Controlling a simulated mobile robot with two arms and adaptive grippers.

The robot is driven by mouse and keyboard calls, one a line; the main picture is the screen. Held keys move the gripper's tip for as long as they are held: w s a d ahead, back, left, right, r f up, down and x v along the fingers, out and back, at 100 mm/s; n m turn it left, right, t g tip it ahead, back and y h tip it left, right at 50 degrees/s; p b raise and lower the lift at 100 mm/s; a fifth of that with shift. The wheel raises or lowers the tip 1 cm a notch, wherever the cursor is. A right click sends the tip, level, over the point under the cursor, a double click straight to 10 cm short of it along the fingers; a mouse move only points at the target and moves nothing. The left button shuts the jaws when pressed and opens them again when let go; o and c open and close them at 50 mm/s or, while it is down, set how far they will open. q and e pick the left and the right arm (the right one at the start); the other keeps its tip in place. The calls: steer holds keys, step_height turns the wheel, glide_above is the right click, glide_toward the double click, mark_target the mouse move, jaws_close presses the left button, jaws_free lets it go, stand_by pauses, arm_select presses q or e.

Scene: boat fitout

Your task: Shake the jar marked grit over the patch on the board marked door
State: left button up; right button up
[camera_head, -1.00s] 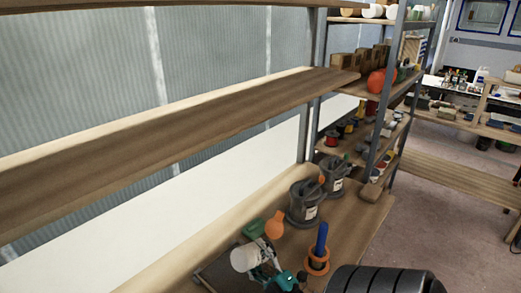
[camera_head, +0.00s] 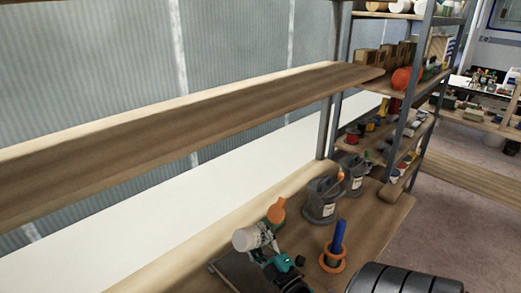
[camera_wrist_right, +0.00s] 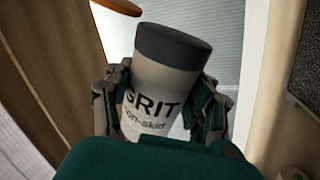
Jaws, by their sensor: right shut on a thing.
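The jar marked grit (camera_wrist_right: 160,90) is pale with a dark grey end and the words "GRIT non-skid". It also shows in the head view as a tilted white cylinder (camera_head: 246,238). My right gripper (camera_head: 266,240) is shut on it, with fingers on both sides in the wrist view (camera_wrist_right: 163,103). The jar is held over the bench near a dark flat board (camera_head: 237,272), partly hidden by my gripper. I cannot read a mark on this board or see a patch. My left gripper is not in view.
An orange funnel-like thing (camera_head: 277,211) stands behind the jar. A blue-handled item in an orange ring (camera_head: 335,248) stands to the right. Two grey cans (camera_head: 321,200) stand farther back. A long wooden shelf (camera_head: 190,115) runs above the bench.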

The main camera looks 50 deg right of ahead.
mark_target(250, 228)
steer(key=w, duration=0.1)
steer(key=w+r, duration=0.1)
steer(key=w, duration=0.1)
steer(key=shift+d+r, duration=0.1)
steer(key=shift+r, duration=0.1)
steer(key=w+b, duration=0.1)
steer(key=w, duration=0.6)
steer(key=shift+d+b, duration=0.35)
steer(key=shift+d, duration=0.1)
